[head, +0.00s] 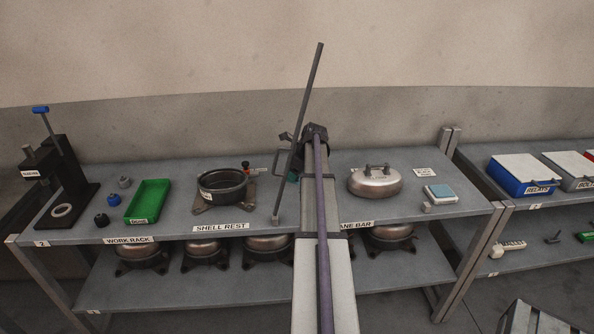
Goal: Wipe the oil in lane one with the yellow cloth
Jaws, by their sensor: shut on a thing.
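I see no yellow cloth and no oil in the head view, and no spot marked as lane one. My gripper (291,138) is at the far end of my arm, over the middle of the upper shelf. It is shut on a long grey bar (304,95). The bar is tilted, its top leaning right against the wall behind and its lower end near the shelf's front edge. I cannot tell whether that lower end touches the shelf. The arm hides part of the shelf and the start of a label ending in "ANE BAR" (356,225).
On the upper shelf (330,200) stand a black press (65,175), a green tray (148,201), a dark open shell (222,184) and a metal dome (375,181). Several compressors (205,255) sit below. A blue bin (522,176) is on the right rack.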

